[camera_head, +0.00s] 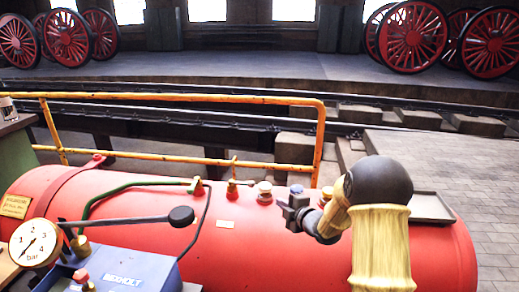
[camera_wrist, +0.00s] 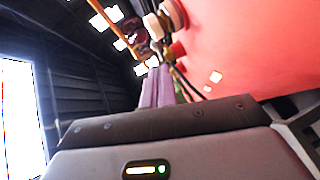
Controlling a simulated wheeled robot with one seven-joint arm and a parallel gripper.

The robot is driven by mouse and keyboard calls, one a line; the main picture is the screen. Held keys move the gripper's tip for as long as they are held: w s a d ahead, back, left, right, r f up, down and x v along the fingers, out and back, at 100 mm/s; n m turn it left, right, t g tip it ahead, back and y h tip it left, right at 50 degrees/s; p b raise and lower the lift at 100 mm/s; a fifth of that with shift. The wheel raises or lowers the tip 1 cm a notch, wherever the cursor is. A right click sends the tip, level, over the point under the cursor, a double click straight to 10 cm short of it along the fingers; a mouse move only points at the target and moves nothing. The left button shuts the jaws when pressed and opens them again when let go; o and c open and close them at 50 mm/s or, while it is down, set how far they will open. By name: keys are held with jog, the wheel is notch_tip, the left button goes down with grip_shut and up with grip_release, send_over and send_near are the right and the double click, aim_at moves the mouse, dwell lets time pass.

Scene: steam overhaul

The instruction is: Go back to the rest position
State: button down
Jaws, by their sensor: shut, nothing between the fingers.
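My gripper (camera_head: 289,208) is shut with nothing in it. In the head view it is at the end of my arm, over the right half of the red tank (camera_head: 240,250), close to the fittings on its top. I cannot tell whether it touches any of them. In the wrist view the closed fingers (camera_wrist: 158,88) point away from the camera, with the red tank (camera_wrist: 255,50) on the right. My arm hides part of the tank's right end in the head view.
A yellow railing (camera_head: 200,97) runs behind the tank. A black-knobbed lever (camera_head: 181,216), a pressure gauge (camera_head: 35,243) and a blue box (camera_head: 125,277) are at left. A dark tray (camera_head: 431,208) lies at right. Paved floor (camera_head: 490,200) is clear.

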jog(key=s+d+m+g+h+p, duration=0.15)
jog(key=s+m+g+h, duration=0.3)
jog(key=s+m, duration=0.95)
jog(key=s+d+m+g+h+b, duration=0.2)
jog(key=s+m+g, duration=0.45)
jog(key=s, duration=1.35)
jog(key=w+p+v, duration=0.3)
jog(key=p+v, duration=1.1)
jog(key=p, duration=0.1)
jog(key=w+a+r+p+v, duration=0.1)
jog(key=w+p+v, duration=0.1)
jog(key=p+v, duration=1.1)
jog(key=shift+w+a+r+h+p, duration=0.15)
jog(key=shift+w+r+h+p, duration=0.3)
jog(key=shift+p, duration=0.6)
jog(key=shift+w+r, duration=0.1)
jog(key=shift+w, duration=0.05)
